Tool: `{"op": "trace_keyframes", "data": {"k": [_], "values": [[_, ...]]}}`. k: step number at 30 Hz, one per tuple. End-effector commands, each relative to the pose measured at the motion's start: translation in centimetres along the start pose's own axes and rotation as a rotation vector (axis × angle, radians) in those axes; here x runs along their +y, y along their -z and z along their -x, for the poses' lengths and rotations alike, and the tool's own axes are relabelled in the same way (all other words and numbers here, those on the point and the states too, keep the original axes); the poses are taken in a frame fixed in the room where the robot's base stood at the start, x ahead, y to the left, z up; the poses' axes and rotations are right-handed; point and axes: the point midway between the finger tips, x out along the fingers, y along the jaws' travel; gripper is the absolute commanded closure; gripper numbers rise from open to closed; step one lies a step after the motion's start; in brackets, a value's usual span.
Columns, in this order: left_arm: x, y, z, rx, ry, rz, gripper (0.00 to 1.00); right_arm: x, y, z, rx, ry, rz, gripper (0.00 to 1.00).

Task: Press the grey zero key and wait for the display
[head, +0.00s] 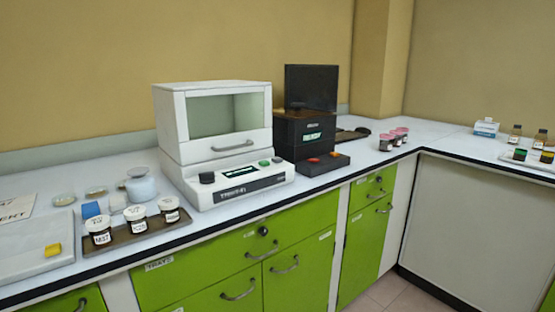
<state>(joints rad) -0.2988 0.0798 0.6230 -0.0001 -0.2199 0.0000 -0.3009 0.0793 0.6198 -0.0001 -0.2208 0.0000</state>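A white bench instrument (225,150) with a windowed front door stands on the white counter. The door looks closed. Its front panel has a dark display strip (239,171), a black knob or key (207,178) at the left, a green key (265,163), and a small pale grey key (277,160) at the right end. The key labels and any reading on the display are too small to read. Neither of my grippers is in the head view.
A black instrument (303,136) with red buttons stands right of the white one, a dark screen (311,87) behind it. Labelled jars stand on a brown tray (120,236) at the left. Pink-lidded jars (387,142) stand further right. Green drawers (240,255) are below.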

Motion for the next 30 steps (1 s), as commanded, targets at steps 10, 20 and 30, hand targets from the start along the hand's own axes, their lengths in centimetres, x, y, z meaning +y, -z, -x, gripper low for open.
{"op": "trace_keyframes", "data": {"k": [10,20,30], "values": [[-0.03,-0.18,-0.01,-0.003,0.0,0.0,1.0,0.0,0.01,0.0,0.0,0.0,0.0,1.0],[-0.03,-0.24,-0.01,-0.004,0.0,0.0,1.0,0.0,0.04,0.0,0.001,0.0,0.0,1.0],[-0.03,-0.28,-0.01,-0.005,0.0,0.0,1.0,0.01,0.07,0.0,0.002,0.0,0.0,1.0]]}}
